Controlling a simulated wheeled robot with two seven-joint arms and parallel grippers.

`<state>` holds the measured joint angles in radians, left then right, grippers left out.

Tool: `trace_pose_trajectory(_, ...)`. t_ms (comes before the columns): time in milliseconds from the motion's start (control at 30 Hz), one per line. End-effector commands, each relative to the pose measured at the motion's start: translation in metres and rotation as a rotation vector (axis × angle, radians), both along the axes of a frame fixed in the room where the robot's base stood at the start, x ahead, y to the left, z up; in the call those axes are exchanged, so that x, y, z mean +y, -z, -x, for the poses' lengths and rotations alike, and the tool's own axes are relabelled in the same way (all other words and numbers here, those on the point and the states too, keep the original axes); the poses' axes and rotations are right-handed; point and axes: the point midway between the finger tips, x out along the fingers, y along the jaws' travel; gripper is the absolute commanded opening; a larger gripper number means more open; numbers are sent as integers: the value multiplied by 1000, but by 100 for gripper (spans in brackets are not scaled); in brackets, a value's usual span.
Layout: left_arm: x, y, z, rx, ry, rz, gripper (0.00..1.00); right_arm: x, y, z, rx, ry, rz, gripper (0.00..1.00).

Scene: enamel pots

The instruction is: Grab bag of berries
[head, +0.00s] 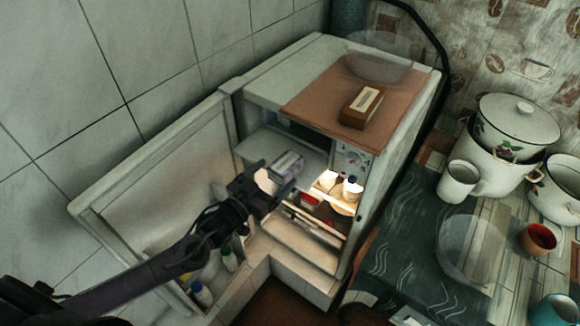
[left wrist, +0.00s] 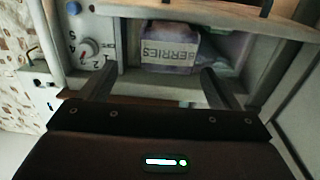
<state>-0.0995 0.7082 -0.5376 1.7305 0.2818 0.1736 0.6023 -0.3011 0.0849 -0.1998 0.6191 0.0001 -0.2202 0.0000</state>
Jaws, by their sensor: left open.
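The bag of berries (head: 288,167) is a small purple pack in the upper part of the open fridge (head: 390,140). In the left wrist view the bag (left wrist: 170,50) faces me, with a pale label reading "BERRIES". My left gripper (head: 270,185) is at the fridge opening, just in front of the bag, and partly overlaps it in the head view. In the left wrist view its two fingers (left wrist: 158,82) are spread, with the bag beyond and between them and nothing held. My right gripper is not in view.
The fridge door (head: 150,190) stands open at left, with bottles (head: 229,258) in it. Lit jars (head: 352,188) stand on a shelf below the dial (left wrist: 88,50). A box (head: 361,106) lies on top of the fridge. Pots and cups (head: 458,183) crowd the table at right.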

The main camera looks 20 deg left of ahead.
Motion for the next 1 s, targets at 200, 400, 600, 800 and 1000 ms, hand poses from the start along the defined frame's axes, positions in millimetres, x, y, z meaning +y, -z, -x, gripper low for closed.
trace_pose_trajectory(200,-7,-1,-22,0,0,0,84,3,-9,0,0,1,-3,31)
trace_pose_trajectory(400,-14,3,-49,0,1,1,84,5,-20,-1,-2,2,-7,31)
trace_pose_trajectory(600,-19,5,-60,3,2,0,84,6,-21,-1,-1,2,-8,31)
trace_pose_trajectory(800,-19,6,-60,3,2,0,82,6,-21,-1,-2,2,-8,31)
trace_pose_trajectory(1000,-19,6,-60,3,2,0,56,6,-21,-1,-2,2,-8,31)
